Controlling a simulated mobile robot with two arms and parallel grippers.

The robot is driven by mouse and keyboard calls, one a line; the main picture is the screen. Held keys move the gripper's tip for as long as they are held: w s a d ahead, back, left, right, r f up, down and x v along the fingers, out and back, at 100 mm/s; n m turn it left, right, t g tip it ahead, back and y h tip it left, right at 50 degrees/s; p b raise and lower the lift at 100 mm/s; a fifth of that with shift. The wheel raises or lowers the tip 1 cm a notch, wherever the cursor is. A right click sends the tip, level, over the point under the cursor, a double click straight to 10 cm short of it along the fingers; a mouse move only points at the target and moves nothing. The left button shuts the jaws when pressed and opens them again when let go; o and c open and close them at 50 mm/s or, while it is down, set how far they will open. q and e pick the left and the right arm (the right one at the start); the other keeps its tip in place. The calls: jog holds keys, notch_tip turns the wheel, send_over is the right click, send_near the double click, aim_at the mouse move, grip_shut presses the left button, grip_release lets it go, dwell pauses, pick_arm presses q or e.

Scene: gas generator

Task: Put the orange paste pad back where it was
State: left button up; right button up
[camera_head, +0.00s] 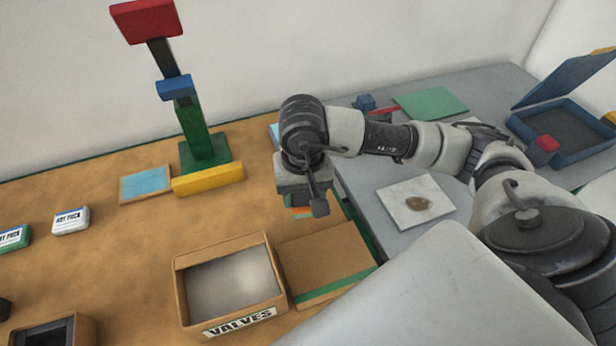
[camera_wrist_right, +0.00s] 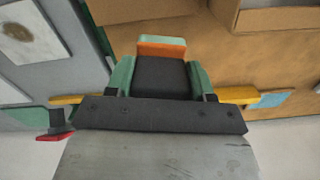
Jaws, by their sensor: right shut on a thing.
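The orange paste pad (camera_head: 300,210) is a small orange block held under my right gripper (camera_head: 302,200) in the head view. In the right wrist view, the orange paste pad (camera_wrist_right: 162,50) shows an orange face with a pale teal edge, between the green-lined fingers of my right gripper (camera_wrist_right: 162,72). The gripper is shut on it, above the brown bench near the grey table's edge. The pad is mostly hidden by the gripper in the head view. My left gripper is not in view.
An open VALVES box (camera_head: 228,280) and a brown board (camera_head: 325,260) lie in front. A coloured block tower (camera_head: 195,125) stands at the back. A blue pad (camera_head: 145,181) lies left of it. The grey table holds a brown-stained white sheet (camera_head: 398,198) and a blue box (camera_head: 562,145).

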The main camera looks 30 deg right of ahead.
jog(key=w+d+f+m+b, duration=0.1)
jog(key=w+d+m, duration=0.2)
jog(key=d+m, duration=0.7)
jog(key=shift+m, duration=0.6)
jog(key=w+f, duration=0.2)
jog(key=w, duration=0.1)
jog(key=w+f+p, duration=0.1)
jog(key=w+f, duration=0.1)
jog(key=w, duration=0.2)
jog(key=w+f, duration=0.3)
jog(key=shift+w+a, duration=0.15)
jog(key=shift+w, duration=0.05)
notch_tip(320, 180, down, 4)
jog(key=shift+r+p, duration=0.25)
jog(key=shift+p, duration=0.35)
jog(key=shift+f, duration=0.3)
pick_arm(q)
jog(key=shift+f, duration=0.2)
